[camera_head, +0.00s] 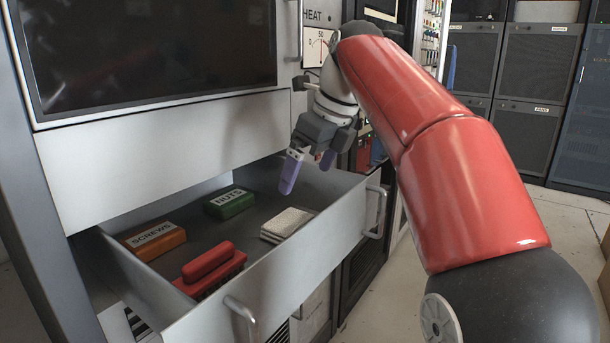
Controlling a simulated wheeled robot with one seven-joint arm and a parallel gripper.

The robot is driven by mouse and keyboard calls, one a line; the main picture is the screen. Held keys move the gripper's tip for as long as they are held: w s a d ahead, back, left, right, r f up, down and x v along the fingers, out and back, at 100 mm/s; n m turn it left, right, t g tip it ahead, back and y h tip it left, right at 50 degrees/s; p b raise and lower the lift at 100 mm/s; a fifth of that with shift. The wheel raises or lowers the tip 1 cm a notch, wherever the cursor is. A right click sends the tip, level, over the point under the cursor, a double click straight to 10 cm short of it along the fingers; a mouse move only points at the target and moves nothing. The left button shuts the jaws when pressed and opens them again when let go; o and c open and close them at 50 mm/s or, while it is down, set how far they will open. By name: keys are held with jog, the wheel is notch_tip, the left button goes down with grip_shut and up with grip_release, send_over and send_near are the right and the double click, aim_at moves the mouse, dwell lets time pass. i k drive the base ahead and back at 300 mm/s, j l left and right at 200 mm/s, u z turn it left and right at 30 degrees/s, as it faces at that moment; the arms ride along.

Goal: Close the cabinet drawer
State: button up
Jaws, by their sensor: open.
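The cabinet drawer (311,251) is pulled out of the grey cabinet (110,160), with its inside open to view. Its front panel carries two metal handles, one at the near left (240,310) and one at the right (376,211). My gripper (308,172) has purple fingers, apart and empty. It hangs over the right part of the drawer, pointing down. I cannot tell how far above the drawer's right wall the fingertips are.
Inside the drawer lie an orange SCREWS box (155,240), a green NUTS box (230,203), a red item (210,268) and a white stack (287,224). A dark screen (150,50) sits above. Dark racks (530,90) stand at the back right, with clear floor (570,215) before them.

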aim_at(276, 280)
jog(key=i+l, duration=0.65)
jog(key=l, duration=0.1)
